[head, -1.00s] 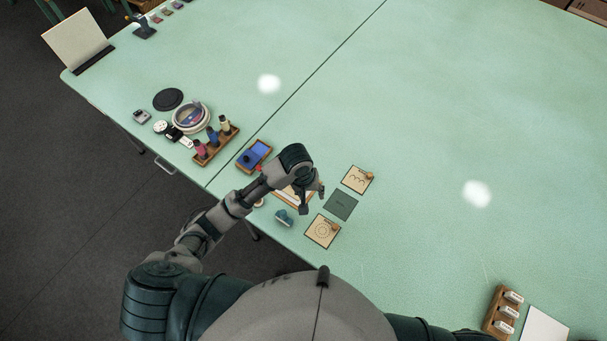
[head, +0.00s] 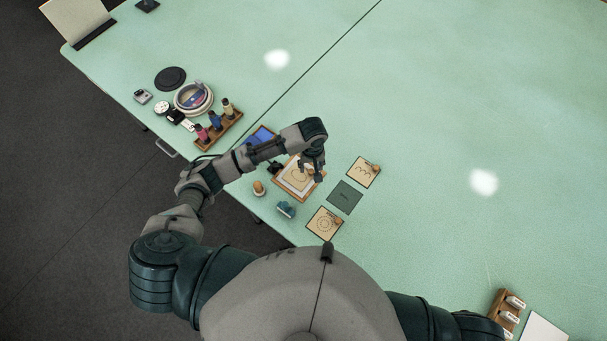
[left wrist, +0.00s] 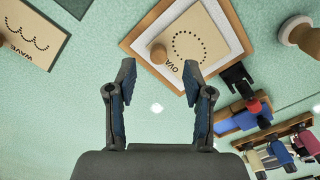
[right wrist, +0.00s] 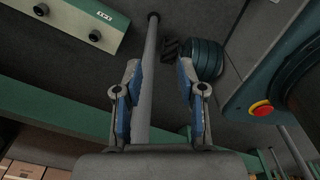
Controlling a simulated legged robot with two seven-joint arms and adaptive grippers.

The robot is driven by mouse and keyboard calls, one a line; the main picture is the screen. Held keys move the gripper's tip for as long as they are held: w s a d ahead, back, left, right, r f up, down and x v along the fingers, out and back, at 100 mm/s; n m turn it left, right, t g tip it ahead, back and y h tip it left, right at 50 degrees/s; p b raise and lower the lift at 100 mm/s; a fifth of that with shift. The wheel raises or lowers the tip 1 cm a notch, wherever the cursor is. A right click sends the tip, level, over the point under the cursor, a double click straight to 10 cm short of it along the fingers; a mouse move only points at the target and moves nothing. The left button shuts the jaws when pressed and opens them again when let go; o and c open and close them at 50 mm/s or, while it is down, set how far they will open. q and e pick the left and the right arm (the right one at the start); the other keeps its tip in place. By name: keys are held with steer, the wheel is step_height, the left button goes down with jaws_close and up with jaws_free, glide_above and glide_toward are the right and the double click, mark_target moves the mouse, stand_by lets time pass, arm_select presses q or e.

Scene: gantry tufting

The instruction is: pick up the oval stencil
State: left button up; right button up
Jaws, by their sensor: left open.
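The oval stencil (head: 294,175) is a light wooden plate lying on a wood-framed board (head: 284,186). In the left wrist view the stencil (left wrist: 192,40) shows a dotted oval, cut-off lettering "OVA" and a round wooden knob (left wrist: 158,53) near one corner. My left gripper (head: 313,172) is open above the right side of the stencil, partly covering it in the head view. In the left wrist view its fingers (left wrist: 158,80) are apart, with the knob just beyond the gap between the tips. My right gripper (right wrist: 159,68) is open and empty, away from the stencil.
The wave stencil (head: 363,172), a dark square (head: 345,196) and a ring-patterned stencil (head: 324,224) lie to the right. A teal stamp (head: 286,210), a wooden-knobbed piece (head: 259,188), a blue pad (head: 262,135) and a bottle rack (head: 219,131) are close by. The table's right side is mostly clear.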

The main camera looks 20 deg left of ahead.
mark_target(311, 171)
arm_select(q)
steer(key=shift+a+f, duration=0.2)
steer(key=shift+f, duration=0.1)
steer(key=f, duration=0.4)
steer(key=shift+w+a+f, duration=0.1)
steer(key=shift+w+f, duration=0.15)
steer(key=shift+f, duration=0.2)
steer(key=shift+d, duration=0.5)
steer(key=c, duration=0.7)
jaws_close()
steer(key=shift+s+a, duration=0.1)
steer(key=shift+a, duration=0.1)
arm_select(e)
steer(key=shift+a, duration=0.4)
